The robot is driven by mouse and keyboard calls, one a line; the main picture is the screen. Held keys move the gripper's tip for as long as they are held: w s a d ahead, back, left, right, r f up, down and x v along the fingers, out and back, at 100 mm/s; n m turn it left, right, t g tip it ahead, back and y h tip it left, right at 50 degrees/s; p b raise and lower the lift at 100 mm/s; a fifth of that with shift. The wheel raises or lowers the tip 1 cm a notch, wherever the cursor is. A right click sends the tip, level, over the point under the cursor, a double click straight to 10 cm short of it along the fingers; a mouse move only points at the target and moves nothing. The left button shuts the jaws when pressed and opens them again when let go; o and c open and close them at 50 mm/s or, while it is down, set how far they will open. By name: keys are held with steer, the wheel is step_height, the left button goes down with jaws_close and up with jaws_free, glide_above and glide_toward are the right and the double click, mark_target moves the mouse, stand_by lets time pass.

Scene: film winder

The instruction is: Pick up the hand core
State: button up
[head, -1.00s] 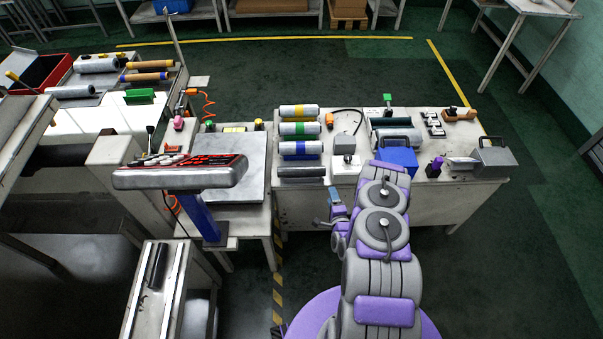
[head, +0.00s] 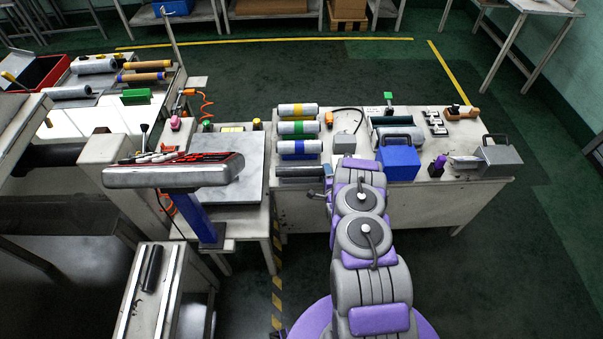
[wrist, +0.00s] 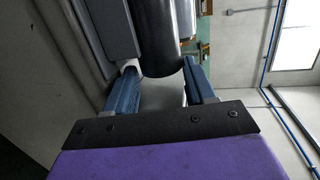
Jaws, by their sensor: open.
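The hand core seems to be the dark grey cylinder (head: 299,171), lying along the front edge of the workbench below the film rolls in the head view. My gripper (head: 327,187) is at its right end, partly hidden by my arm. In the wrist view my gripper (wrist: 163,72) is open, with one blue finger on each side. The dark cylinder (wrist: 157,35) extends upward from between the fingertips. I cannot tell whether a finger touches it.
Film rolls with yellow, green and blue bands (head: 298,128) lie just behind the core. A blue box (head: 399,163) with a handle stands right of my arm.

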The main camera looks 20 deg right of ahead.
steer(key=shift+w+a+f, duration=0.1)
steer(key=shift+w+a, duration=0.05)
steer(key=shift+w, duration=0.35)
steer(key=shift+w+a, duration=0.1)
steer(key=shift+a, duration=0.05)
steer(key=shift+d, duration=0.2)
steer(key=c, duration=0.6)
steer(key=shift+c, duration=0.7)
steer(key=shift+a, duration=0.1)
steer(key=shift+r, duration=0.2)
step_height(320, 180, up, 10)
steer(key=shift+f+p, duration=0.1)
steer(key=shift+p, duration=1.05)
